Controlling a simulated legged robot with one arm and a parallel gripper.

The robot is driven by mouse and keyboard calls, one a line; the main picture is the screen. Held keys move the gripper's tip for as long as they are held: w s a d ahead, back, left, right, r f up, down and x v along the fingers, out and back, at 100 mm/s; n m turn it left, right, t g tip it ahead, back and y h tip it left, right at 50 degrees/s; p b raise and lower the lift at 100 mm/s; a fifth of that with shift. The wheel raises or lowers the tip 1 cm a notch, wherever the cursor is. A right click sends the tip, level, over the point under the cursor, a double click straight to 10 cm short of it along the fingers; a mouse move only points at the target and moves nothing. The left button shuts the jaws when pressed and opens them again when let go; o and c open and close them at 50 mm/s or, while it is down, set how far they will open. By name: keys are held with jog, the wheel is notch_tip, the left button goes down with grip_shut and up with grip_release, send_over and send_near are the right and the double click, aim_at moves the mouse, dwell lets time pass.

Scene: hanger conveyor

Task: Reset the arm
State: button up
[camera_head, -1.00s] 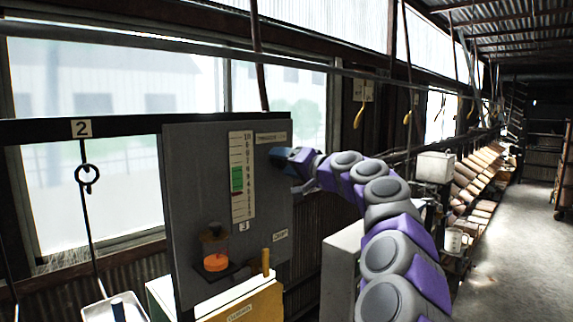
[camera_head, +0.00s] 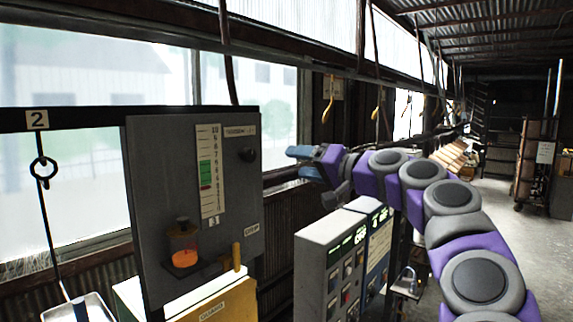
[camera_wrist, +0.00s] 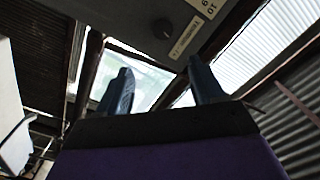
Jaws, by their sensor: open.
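My arm, grey and purple, reaches in from the right in the head view. My gripper (camera_head: 303,162) is open and empty, in the air to the right of the grey panel (camera_head: 160,150). A black knob (camera_head: 249,155) sits on the panel's upper right, apart from the gripper. In the wrist view my gripper (camera_wrist: 160,88) shows two blue fingers spread apart with nothing between them. The knob (camera_wrist: 162,28) and the panel's underside-tilted face (camera_wrist: 120,15) appear beyond the fingertips.
A grey control box (camera_head: 318,260) with buttons stands below my arm. A yellow box (camera_head: 215,305) with an upright handle (camera_head: 236,257) is under the panel. A glowing orange lamp (camera_head: 183,256) sits on the panel. A black hook (camera_head: 43,172) hangs at left under sign 2 (camera_head: 37,119).

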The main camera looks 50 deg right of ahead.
jog(key=shift+s+d, duration=0.1)
jog(key=shift+s, duration=0.75)
jog(key=w+a+f+n+g+y+b, duration=0.1)
jog(key=w+a+f+n+g+y, duration=0.2)
jog(key=a, duration=0.6)
jog(key=w+a+f+n+g+y+b, duration=0.15)
jog(key=a+f, duration=0.25)
jog(key=a, duration=0.5)
jog(key=s+a+f+n+g+b, duration=0.3)
jog(key=a+f+g, duration=0.3)
jog(key=a+f, duration=1.05)
jog(key=s+a+f+n+g+h+b, duration=0.1)
jog(key=s+a+f+g, duration=0.1)
jog(key=s+a+f, duration=0.3)
jog(key=s+f+g+b, duration=0.1)
jog(key=s+f, duration=0.1)
jog(key=f, duration=0.4)
jog(key=s+a+f+n+g+h+b, duration=0.1)
jog(key=s+a+f+g+b, duration=0.1)
jog(key=s+a+f, duration=0.3)
jog(key=s+d+f+g+h+b, duration=0.1)
jog(key=s+d+f+g+h, duration=0.1)
jog(key=s+f, duration=0.5)
jog(key=s+d+f+g+h+b, duration=0.1)
jog(key=s+d+f+g, duration=0.1)
jog(key=s+f, duration=0.4)
jog(key=shift+s+d+f+h, duration=0.35)
jog(key=shift+d+f, duration=0.5)
jog(key=shift+f, duration=0.1)
